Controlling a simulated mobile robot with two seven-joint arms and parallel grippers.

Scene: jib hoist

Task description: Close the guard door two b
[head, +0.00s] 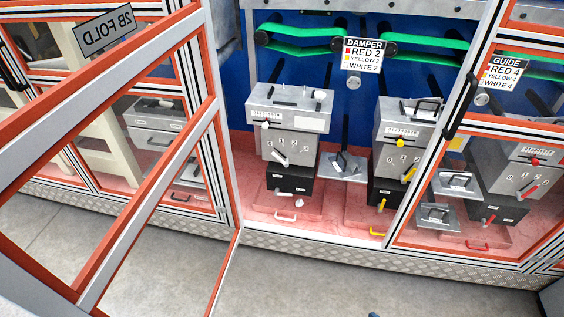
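The guard door two b (100,85) stands swung open on the left in the head view. It is a frame with orange and silver rails and clear panels, tilted across the picture toward me. Its sign (105,31) shows in mirror writing as 2B FOLD. The door's far upright is beside the left post of the bay, and its near part runs out of the picture at the lower left. The bay opening (290,232) to its right is uncovered. Neither of my grippers can be made out in this view.
Inside the bay are grey machine boxes (290,120) on a red floor and a DAMPER sign (363,55). A closed framed panel with a black handle (462,105) and a GUIDE sign (506,74) stand at the right.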

